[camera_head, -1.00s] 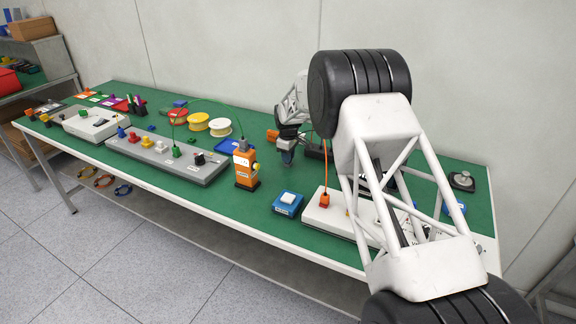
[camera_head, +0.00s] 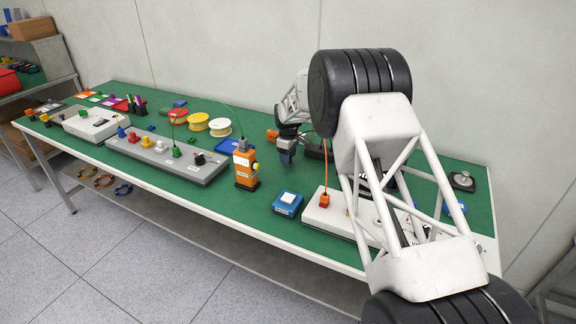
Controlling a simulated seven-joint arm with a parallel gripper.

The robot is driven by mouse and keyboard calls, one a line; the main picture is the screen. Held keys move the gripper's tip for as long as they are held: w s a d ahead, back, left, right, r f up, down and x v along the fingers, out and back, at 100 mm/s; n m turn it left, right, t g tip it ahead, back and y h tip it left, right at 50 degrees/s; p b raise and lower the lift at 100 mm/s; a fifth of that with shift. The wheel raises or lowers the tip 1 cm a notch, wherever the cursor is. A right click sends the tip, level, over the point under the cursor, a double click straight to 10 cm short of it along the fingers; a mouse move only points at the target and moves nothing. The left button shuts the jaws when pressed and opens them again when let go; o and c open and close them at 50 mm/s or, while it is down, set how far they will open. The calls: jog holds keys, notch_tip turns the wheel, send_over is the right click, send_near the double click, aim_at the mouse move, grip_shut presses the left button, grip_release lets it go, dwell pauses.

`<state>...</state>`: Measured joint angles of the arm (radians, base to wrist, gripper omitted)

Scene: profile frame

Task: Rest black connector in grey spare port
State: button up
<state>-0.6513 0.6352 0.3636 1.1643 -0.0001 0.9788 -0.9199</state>
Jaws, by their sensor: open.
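A black connector (camera_head: 199,159) stands near the right end of the long grey panel (camera_head: 150,152), in a row with blue, yellow, red and green connectors. I cannot pick out the grey spare port at this size. My gripper (camera_head: 287,160) points down above the green bench top, right of the panel and behind the blue box. It is open and apart from the black connector. Its fingertips are small and partly dark, and I see nothing between them.
An orange device (camera_head: 245,168) with a green cable stands between the panel and a blue box (camera_head: 288,203). Red and yellow spools (camera_head: 220,127) lie behind the panel. A white box with an orange plug (camera_head: 324,200) is at right. My arm hides much of the bench's right end.

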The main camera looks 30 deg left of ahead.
jog(key=shift+r, duration=2.3)
grip_shut()
dwell(0.6)
jog(key=shift+r, duration=0.2)
jog(key=shift+r, duration=2.35)
